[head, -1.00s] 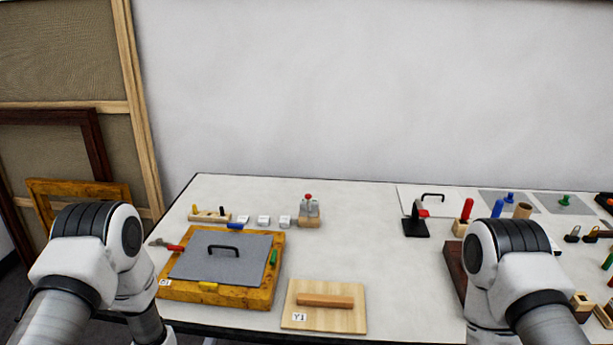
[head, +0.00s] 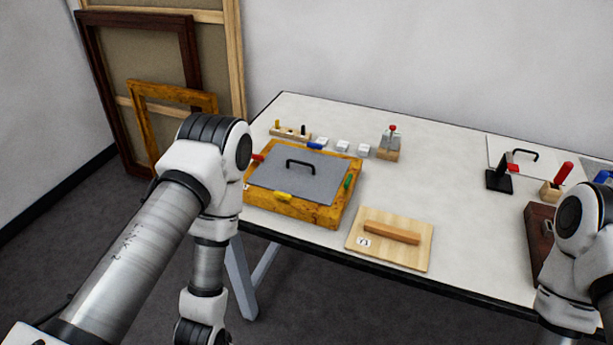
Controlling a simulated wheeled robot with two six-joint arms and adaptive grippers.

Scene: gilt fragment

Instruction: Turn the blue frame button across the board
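The blue frame button (head: 315,146) is a small blue piece at the back edge of the gilt wooden frame (head: 320,214). I cannot tell exactly how it lies against the edge. A grey board (head: 268,179) with a black handle (head: 300,164) sits in the frame. A yellow button (head: 283,196) is at the front edge and a green one (head: 348,181) at the right edge. My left arm hangs down in front of the table's left end, its gripper below the picture. My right arm is at the right edge, its gripper also out of view.
A wooden plate (head: 418,251) with a bar lies right of the frame. White blocks (head: 343,146), a wooden rack (head: 290,133) and a red-topped block (head: 388,150) stand behind. A black stand (head: 499,178) is further right. The table's middle is clear.

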